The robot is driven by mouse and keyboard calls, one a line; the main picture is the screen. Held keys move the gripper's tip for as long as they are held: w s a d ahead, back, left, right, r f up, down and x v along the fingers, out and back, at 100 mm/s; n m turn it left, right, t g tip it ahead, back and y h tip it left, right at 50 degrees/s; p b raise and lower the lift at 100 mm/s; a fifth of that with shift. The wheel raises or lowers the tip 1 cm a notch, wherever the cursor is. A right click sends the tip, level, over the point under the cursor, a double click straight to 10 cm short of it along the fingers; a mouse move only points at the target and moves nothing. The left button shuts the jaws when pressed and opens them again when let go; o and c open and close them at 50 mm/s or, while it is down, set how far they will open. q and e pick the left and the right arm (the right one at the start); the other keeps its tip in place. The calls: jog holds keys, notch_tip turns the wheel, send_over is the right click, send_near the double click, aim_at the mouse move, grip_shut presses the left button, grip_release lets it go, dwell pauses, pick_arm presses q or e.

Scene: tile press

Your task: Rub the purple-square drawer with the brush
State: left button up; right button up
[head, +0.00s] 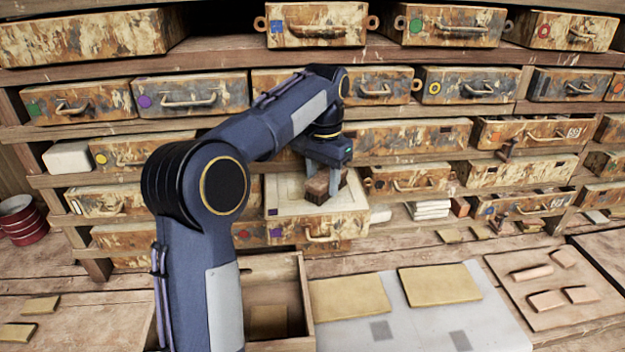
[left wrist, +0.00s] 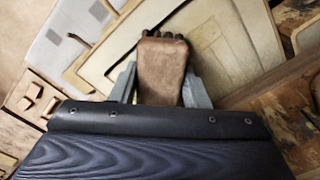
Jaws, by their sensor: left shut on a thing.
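The purple-square drawer (head: 290,230) is in the middle of the rack, standing out from its shelf, with a purple square at the left of its front and a metal handle. Its top is a pale framed panel, also seen in the left wrist view (left wrist: 112,62). My left gripper (head: 324,180) points down over this panel and is shut on the brush (head: 318,190), a brown wooden block. The brush shows between the fingers in the left wrist view (left wrist: 163,70). It is at or just above the panel; I cannot tell if it touches. My right gripper is not in view.
Rusty drawers with coloured marks fill the shelves around, including a purple-circle drawer (head: 190,95). Below are an open wooden box (head: 305,290), a pale sheet (head: 420,325) with tan tiles and a board (head: 590,318) with several clay pieces. Red tins (head: 18,222) stand far left.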

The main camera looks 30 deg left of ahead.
pick_arm(q)
jog(key=shift+w+d+r, duration=0.1)
jog(key=shift+w+d, duration=1.15)
jog(key=shift+d, duration=0.2)
jog(key=shift+a, duration=0.1)
jog(key=shift+s+a+f, duration=0.15)
jog(key=shift+s+a, duration=0.45)
jog(key=shift+a, duration=0.05)
jog(key=shift+s+a+f, duration=0.15)
jog(key=shift+s+a, duration=0.4)
jog(key=shift+a, duration=0.05)
jog(key=shift+s+a+r, duration=0.1)
jog(key=shift+s+a, duration=1.4)
jog(key=shift+a, duration=0.3)
jog(key=shift+s+a+r, duration=0.1)
jog(key=shift+s+a, duration=1.4)
jog(key=shift+a, duration=0.3)
notch_tip(320, 180, up, 6)
